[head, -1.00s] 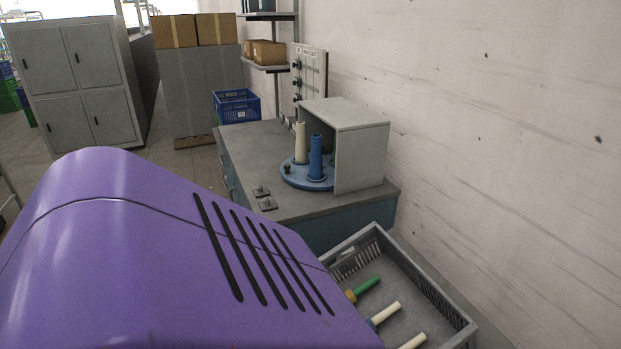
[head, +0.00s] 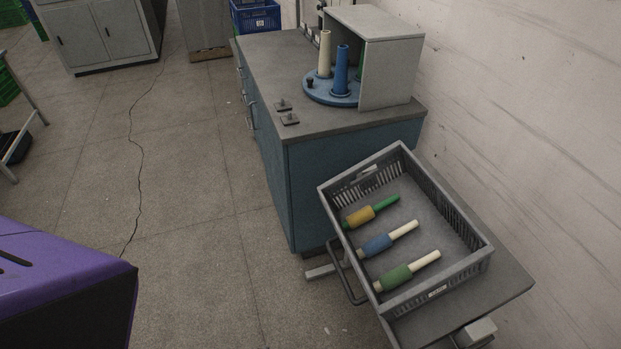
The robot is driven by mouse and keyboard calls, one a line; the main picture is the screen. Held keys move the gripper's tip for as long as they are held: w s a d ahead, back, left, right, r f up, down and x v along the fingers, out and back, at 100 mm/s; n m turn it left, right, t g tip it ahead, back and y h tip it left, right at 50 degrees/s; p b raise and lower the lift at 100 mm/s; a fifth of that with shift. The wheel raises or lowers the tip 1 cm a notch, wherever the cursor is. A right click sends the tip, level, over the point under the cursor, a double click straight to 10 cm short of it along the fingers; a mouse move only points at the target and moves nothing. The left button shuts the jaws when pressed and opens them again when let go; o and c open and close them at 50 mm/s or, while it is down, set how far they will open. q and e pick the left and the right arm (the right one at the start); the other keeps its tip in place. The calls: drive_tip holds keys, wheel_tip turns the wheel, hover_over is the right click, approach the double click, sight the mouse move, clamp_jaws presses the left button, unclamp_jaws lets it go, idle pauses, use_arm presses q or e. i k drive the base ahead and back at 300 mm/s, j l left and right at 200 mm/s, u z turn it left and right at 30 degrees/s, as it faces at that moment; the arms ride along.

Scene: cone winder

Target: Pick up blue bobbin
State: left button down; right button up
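A blue bobbin (head: 376,244) with a cream-white core lies on its side in the grey crate (head: 459,269), in the middle of a row of three. A yellow bobbin (head: 360,217) with a green core lies on its far side. A green bobbin (head: 394,278) with a cream-white core lies on its near side. All three cores point to the upper right. Neither of my grippers shows in the head view.
The crate stands on a grey cart (head: 500,296). Behind it is a blue cabinet (head: 300,200) with a grey top, carrying a round blue turntable (head: 318,95) with upright cones and a grey housing (head: 385,80). A purple machine cover (head: 60,285) fills the lower left. The floor (head: 190,200) between is open.

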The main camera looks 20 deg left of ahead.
sight(373, 247)
drive_tip(key=k+u, duration=0.1)
drive_tip(key=k+l+z, duration=0.1)
drive_tip(key=k+z, duration=0.4)
drive_tip(key=j+z, duration=0.15)
drive_tip(key=z, duration=1.4)
drive_tip(key=j, duration=3.3)
